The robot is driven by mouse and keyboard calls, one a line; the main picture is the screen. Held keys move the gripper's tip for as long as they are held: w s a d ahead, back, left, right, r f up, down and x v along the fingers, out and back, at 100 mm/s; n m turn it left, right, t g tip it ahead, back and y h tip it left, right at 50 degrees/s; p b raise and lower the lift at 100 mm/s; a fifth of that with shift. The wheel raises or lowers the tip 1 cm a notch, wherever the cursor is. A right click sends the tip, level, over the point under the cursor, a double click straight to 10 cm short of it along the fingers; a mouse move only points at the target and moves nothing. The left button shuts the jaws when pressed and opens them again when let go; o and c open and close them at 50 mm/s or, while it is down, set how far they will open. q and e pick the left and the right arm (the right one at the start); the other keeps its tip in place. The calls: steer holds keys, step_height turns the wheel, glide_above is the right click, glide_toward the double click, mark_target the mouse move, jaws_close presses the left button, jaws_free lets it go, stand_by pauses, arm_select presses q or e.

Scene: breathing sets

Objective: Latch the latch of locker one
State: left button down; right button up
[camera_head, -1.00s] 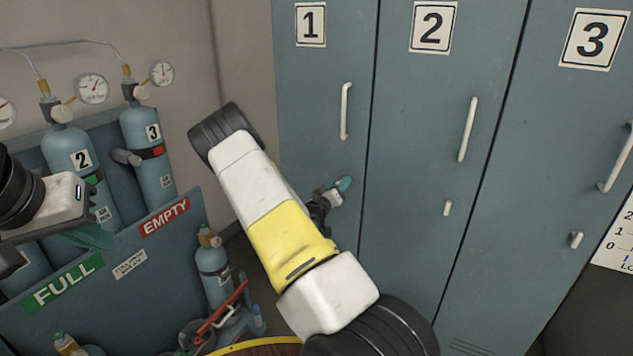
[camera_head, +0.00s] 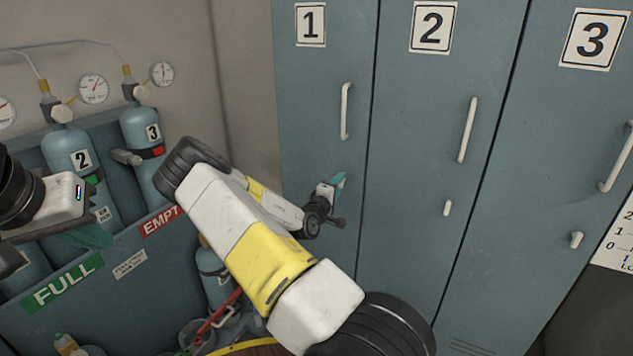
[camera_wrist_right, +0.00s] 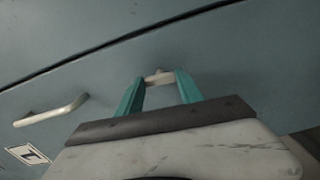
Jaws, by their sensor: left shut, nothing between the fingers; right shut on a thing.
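Locker one (camera_head: 312,120) is the blue-grey door marked 1, and it appears closed. Its latch (camera_wrist_right: 158,77) is a small pale piece between the teal fingers of my right gripper (camera_wrist_right: 160,90) in the wrist view. My right gripper (camera_head: 339,181) is shut on the latch, below the door's long handle (camera_head: 345,111). In the head view the gripper hides the latch, so its exact angle is hard to tell. My left gripper (camera_head: 92,236) is shut and empty at the left, in front of the cylinder rack.
Locker two (camera_head: 415,150) and locker three (camera_head: 535,150) stand to the right, each with a handle and small latch. A rack (camera_head: 150,280) with gas cylinders fills the left. My right arm crosses the middle of the head view.

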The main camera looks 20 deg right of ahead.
steer(key=shift+n, duration=0.6)
steer(key=o, duration=1.4)
steer(key=shift+v, duration=3.95)
steer(key=shift+w, duration=0.1)
